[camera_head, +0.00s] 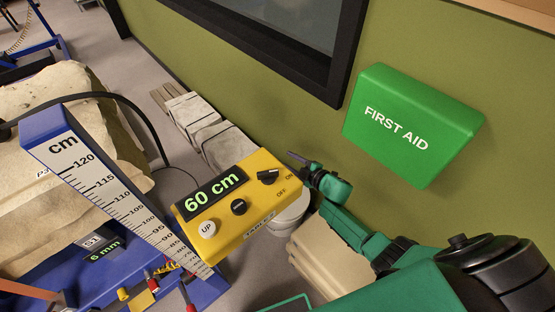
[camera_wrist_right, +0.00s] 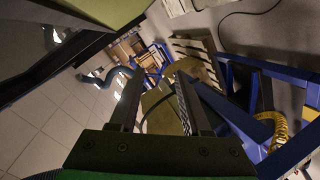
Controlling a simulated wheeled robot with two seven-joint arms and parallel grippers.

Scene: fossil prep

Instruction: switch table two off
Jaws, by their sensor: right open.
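A yellow control box (camera_head: 228,205) sits in the middle of the head view. Its display (camera_head: 212,191) reads 60 cm in green. It carries a white UP button (camera_head: 207,228), a black round button (camera_head: 238,207) and a black rotary switch (camera_head: 267,177) beside the words ON and OFF. The switch handle points towards ON. A front label begins with TABLE; its number is hard to read. My right gripper (camera_head: 297,157) is just beyond the switch, apart from it, at the wall side. In the right wrist view its fingers (camera_wrist_right: 160,76) are apart and empty. My left gripper is out of view.
A green first aid box (camera_head: 410,125) hangs on the olive wall, close above my right arm. A blue post with a cm scale (camera_head: 110,193) stands left of the control box. Pale stone blocks (camera_head: 205,125) lie behind. A yellow coiled hose (camera_wrist_right: 273,128) shows in the wrist view.

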